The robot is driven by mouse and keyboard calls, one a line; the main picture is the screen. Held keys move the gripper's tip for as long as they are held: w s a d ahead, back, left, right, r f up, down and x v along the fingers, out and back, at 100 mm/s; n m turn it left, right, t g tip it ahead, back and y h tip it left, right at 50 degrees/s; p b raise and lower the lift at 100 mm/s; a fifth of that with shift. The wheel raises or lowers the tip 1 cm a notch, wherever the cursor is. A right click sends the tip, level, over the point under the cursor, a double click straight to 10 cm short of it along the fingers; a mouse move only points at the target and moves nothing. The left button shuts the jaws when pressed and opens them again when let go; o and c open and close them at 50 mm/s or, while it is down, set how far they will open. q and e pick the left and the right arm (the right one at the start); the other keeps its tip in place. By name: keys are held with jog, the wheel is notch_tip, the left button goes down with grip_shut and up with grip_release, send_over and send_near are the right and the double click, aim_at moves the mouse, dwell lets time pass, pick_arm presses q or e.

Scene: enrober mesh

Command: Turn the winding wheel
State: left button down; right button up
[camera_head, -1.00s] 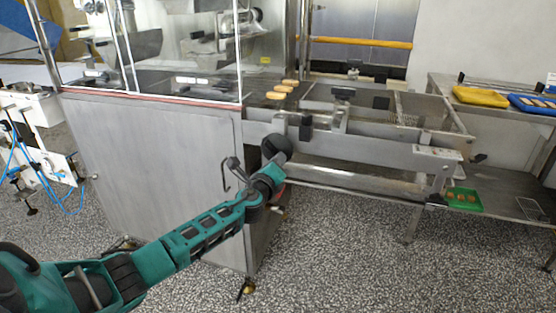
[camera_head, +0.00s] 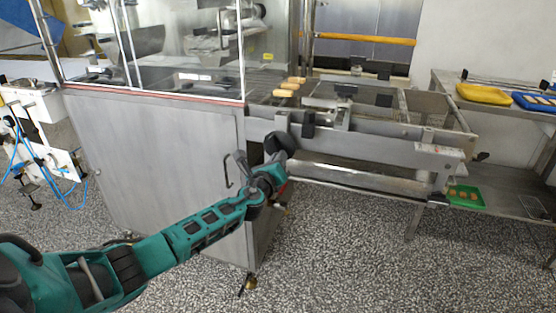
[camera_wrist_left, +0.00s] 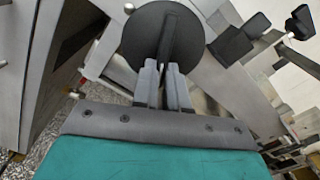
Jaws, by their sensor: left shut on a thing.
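In the left wrist view the grey fingers (camera_wrist_left: 165,82) are closed at the bar, pointing at the disc's face. The fingers partly hide the bar and the lower disc. My right gripper is not in view.
The machine's steel cabinet (camera_head: 150,165) stands left of the wheel. Speckled floor (camera_head: 340,265) is open in front.

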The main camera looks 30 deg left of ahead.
pick_arm(q)
jog(key=c, duration=1.2)
grip_release()
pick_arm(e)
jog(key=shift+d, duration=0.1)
pick_arm(q)
jog(key=shift+o, duration=0.2)
jog(key=shift+s, duration=0.1)
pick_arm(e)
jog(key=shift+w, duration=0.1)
pick_arm(q)
jog(key=p+v, duration=0.2)
jog(key=v, duration=1)
jog(key=shift+s, duration=0.4)
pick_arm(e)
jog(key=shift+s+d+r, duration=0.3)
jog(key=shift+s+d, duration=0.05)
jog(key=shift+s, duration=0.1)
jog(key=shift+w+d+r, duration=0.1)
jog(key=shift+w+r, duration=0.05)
